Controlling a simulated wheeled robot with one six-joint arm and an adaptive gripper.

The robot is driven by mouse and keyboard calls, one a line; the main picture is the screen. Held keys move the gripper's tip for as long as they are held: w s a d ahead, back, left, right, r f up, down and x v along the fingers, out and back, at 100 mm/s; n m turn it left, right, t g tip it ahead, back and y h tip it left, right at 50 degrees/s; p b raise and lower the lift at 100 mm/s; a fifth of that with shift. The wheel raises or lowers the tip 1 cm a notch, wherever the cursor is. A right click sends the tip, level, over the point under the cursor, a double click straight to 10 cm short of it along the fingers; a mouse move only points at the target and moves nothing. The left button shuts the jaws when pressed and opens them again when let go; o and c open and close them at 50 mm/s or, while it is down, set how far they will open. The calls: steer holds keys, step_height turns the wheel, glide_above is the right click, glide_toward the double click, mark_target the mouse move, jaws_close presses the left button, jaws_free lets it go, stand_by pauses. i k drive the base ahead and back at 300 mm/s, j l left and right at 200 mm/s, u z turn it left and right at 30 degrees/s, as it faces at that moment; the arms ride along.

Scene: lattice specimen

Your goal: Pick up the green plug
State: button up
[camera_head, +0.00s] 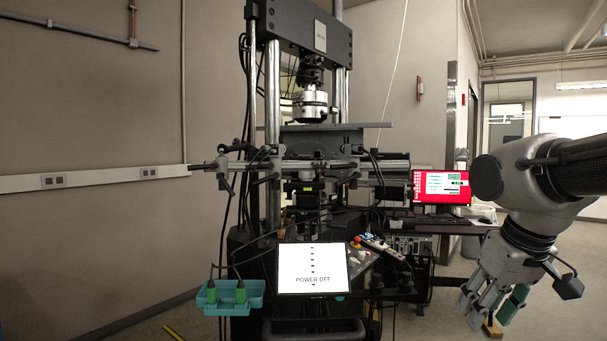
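Two green plugs show at the lower left, one on the left (211,292) and one on the right (241,292). Both stand upright in a teal tray (235,309), with thin dark leads rising from their tops. My gripper (483,315) hangs at the lower right, pointing down and to the left, far from the tray. A dark green piece (513,304) shows right beside its fingers. I cannot tell whether it is held, part of the gripper, or behind it. The gap between the fingertips is unclear.
A large test machine (308,30) stands in the middle. A white "POWER OFF" screen (312,268) is in front of it, right of the tray. A red monitor (441,187) stands on a desk near my arm. Dark cables hang behind the tray.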

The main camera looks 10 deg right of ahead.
mark_target(211, 298)
steer(key=i+u, duration=0.3)
steer(key=u, duration=0.15)
steer(key=i+u, duration=0.45)
steer(key=k, duration=0.1)
